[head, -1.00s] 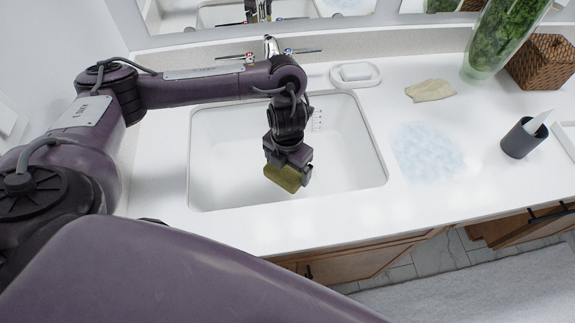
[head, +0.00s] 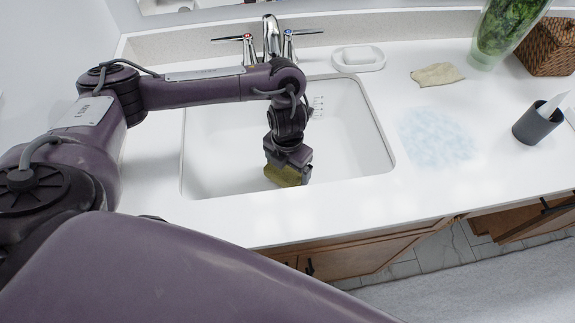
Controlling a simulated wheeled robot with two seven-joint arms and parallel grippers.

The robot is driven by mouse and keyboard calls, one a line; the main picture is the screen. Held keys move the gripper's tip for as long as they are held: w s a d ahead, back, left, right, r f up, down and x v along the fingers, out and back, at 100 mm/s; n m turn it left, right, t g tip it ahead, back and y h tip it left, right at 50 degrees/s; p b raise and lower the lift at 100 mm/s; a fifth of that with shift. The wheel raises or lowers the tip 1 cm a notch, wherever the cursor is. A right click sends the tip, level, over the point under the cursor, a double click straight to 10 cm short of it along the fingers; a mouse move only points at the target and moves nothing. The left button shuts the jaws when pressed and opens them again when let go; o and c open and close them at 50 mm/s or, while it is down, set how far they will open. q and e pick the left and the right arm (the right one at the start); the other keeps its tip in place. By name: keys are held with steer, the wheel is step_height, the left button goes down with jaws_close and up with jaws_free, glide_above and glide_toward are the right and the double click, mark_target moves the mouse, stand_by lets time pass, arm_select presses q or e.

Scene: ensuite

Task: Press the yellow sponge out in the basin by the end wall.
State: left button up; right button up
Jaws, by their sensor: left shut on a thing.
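The yellow sponge (head: 282,176) is dull yellow and sits between the fingers of my left gripper (head: 288,170). The gripper points down and is shut on it, inside the white rectangular basin (head: 225,150). The sponge's upper part is hidden by the gripper. I cannot tell whether it touches the basin floor. The faucet (head: 271,38) with two handles stands behind the basin, partly above my left arm. My right gripper does not show.
On the counter to the right are a soap dish (head: 358,60), a beige cloth (head: 437,74), a pale bluish patch (head: 437,137), a dark cup (head: 535,125), a glass vase (head: 505,32) with greenery and a woven basket (head: 548,52).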

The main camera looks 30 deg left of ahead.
mark_target(287, 167)
arm_select(q)
steer(key=shift+f+b, duration=0.5)
steer(key=shift+f, duration=0.1)
stand_by(0.7)
steer(key=shift+s+f, duration=0.15)
stand_by(1.0)
step_height(287, 167, up, 20)
steer(key=p, duration=1.9)
steer(key=shift+w, duration=0.2)
